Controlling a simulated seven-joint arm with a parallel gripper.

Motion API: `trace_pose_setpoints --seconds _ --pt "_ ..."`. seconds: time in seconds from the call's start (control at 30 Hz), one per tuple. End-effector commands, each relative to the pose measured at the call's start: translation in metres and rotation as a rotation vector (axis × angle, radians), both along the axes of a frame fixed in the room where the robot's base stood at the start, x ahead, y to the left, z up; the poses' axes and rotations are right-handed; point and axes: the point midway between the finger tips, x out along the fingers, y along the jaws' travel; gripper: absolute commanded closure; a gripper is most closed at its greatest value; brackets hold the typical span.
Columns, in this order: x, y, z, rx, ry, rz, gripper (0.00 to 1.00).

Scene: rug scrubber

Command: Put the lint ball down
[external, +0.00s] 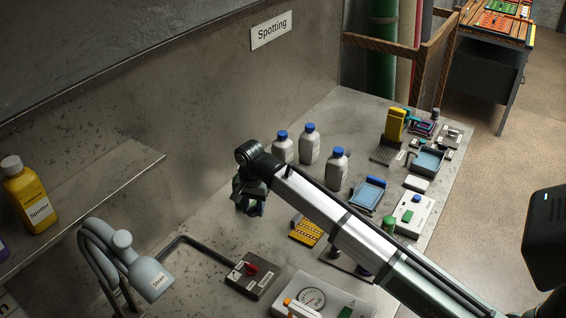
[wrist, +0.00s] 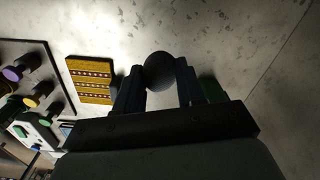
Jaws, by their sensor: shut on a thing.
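The lint ball (wrist: 159,70) is a dark grey sphere between my gripper's fingertips in the wrist view. My gripper (wrist: 160,88) is shut on it, with one finger on each side. In the external view my gripper (external: 249,207) hangs downward over the metal bench (external: 205,232), left of the yellow slotted block. The ball cannot be made out there. I cannot tell exactly how high the ball is above the bench.
A yellow slotted block (external: 306,231) lies right of my gripper, and also shows in the wrist view (wrist: 90,79). White bottles with blue caps (external: 309,143) stand behind. A dark box with a red switch (external: 252,275) is in front. Bare bench lies around the ball.

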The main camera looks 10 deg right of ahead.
Motion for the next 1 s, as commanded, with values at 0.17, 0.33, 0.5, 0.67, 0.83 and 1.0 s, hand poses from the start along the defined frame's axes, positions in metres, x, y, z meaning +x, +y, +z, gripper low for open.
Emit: trace_pose_setpoints --seconds 0.17,0.33,0.5,0.67,0.83,1.0 --pt "-0.038 0.05 0.0 -0.001 0.002 0.079 0.9" --pt "-0.076 0.1 0.0 -0.003 0.004 0.157 0.9" --pt "-0.105 0.138 0.001 -0.003 0.004 0.211 0.9" --pt "-0.115 0.164 0.003 -0.002 0.002 0.191 0.9" --pt "-0.112 0.164 0.003 0.001 0.0 0.101 0.9" --pt "-0.112 0.164 0.003 0.003 -0.001 0.058 0.9"
